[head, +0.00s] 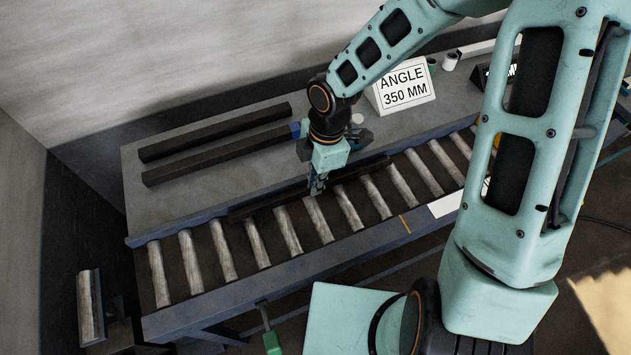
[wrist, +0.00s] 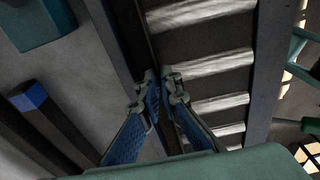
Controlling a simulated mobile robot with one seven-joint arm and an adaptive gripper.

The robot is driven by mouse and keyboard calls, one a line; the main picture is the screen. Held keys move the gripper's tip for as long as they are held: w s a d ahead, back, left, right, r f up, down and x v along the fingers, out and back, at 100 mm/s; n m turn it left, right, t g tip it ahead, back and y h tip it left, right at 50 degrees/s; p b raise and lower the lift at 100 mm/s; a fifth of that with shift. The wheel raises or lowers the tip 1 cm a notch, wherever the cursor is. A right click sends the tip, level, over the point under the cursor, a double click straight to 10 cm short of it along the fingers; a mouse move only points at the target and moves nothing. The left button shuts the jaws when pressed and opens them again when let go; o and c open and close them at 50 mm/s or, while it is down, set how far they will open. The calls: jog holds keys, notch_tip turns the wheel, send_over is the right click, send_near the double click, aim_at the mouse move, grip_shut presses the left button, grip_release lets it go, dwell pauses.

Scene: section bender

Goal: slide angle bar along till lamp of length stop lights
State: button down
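The dark angle bar (head: 262,206) lies lengthwise along the back side of the roller table, partly hidden by my gripper. In the wrist view the bar (wrist: 146,40) shows as a thin dark strip along the rollers' edge. My gripper (head: 318,187) points down over the middle of the bar. In the wrist view its fingertips (wrist: 162,82) are close together, with the bar's thin upright leg between them; they look shut on it. I cannot make out the length stop or a lit lamp; my arm hides part of the table's right side.
Two dark bars (head: 215,133) lie on the grey bench behind the rollers (head: 254,243). A sign reading "ANGLE 350 MM" (head: 403,92) stands at the back. A white sheet (head: 445,204) lies on the front rail. A green handle (head: 272,342) sticks out in front.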

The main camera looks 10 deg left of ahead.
aim_at(389, 159)
jog(key=shift+w, duration=0.15)
